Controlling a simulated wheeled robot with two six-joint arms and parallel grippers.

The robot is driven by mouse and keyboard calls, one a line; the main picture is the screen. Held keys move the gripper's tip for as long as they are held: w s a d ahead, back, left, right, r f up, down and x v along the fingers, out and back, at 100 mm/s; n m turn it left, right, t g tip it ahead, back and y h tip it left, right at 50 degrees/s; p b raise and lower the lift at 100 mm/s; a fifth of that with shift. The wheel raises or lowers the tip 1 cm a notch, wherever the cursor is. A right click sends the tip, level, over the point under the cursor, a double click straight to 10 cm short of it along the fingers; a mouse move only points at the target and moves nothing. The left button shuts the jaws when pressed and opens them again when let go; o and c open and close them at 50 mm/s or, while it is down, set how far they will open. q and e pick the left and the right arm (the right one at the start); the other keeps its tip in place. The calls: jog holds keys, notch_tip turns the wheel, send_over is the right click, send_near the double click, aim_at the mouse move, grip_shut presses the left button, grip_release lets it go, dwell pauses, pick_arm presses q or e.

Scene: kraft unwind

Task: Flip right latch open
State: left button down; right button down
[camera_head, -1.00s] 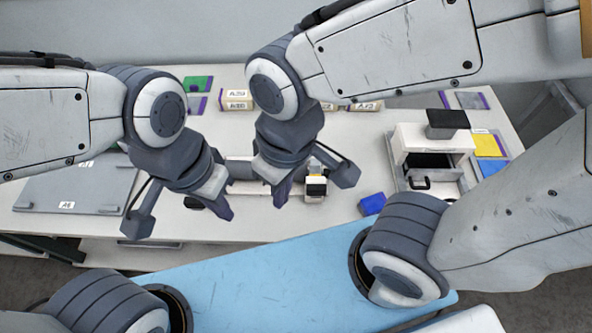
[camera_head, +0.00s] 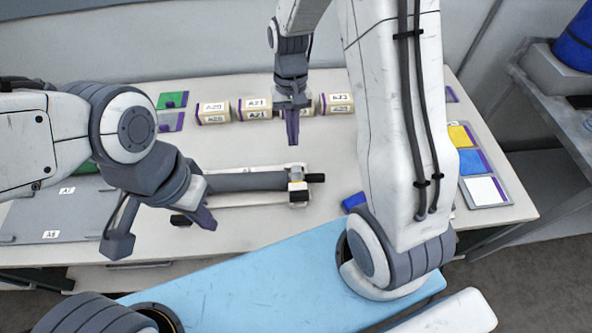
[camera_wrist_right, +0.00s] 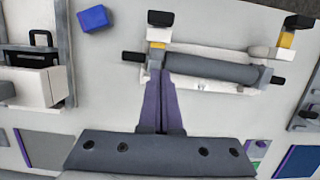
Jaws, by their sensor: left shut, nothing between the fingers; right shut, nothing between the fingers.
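The roll fixture holds a dark grey roll (camera_head: 250,181) lying across the white table. At its right end is the right latch (camera_head: 297,186), a white block with yellow and black parts. In the right wrist view the right latch (camera_wrist_right: 158,33) stands just beyond my fingertips; contact cannot be told. The left latch (camera_wrist_right: 288,38) is at the roll's other end there. My right gripper (camera_head: 293,143) is shut and empty, pointing down behind the latch; its purple fingers (camera_wrist_right: 163,72) are together. My left gripper (camera_head: 208,222) is shut and empty near the roll's left end.
A blue block (camera_head: 354,201) lies right of the fixture. Several labelled boxes (camera_head: 256,110) stand along the back. A grey panel (camera_head: 75,215) lies at left and a tray of coloured cards (camera_head: 482,190) at right. My right arm covers part of the table's right side.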

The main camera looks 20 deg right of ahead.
aim_at(297, 186)
jog(key=shift+w+d+f, duration=0.15)
jog(key=shift+d+f, duration=0.1)
jog(key=shift+d, duration=0.05)
jog(key=p+x, duration=0.2)
jog(key=x, duration=0.8)
jog(key=s+p, duration=0.1)
jog(key=s+a, duration=0.1)
jog(key=s, duration=0.1)
jog(key=shift+s+r+p, duration=0.15)
jog(key=shift+s+p, duration=0.1)
jog(key=shift+p, duration=0.15)
jog(key=shift+s, duration=0.25)
jog(key=shift+a, duration=0.1)
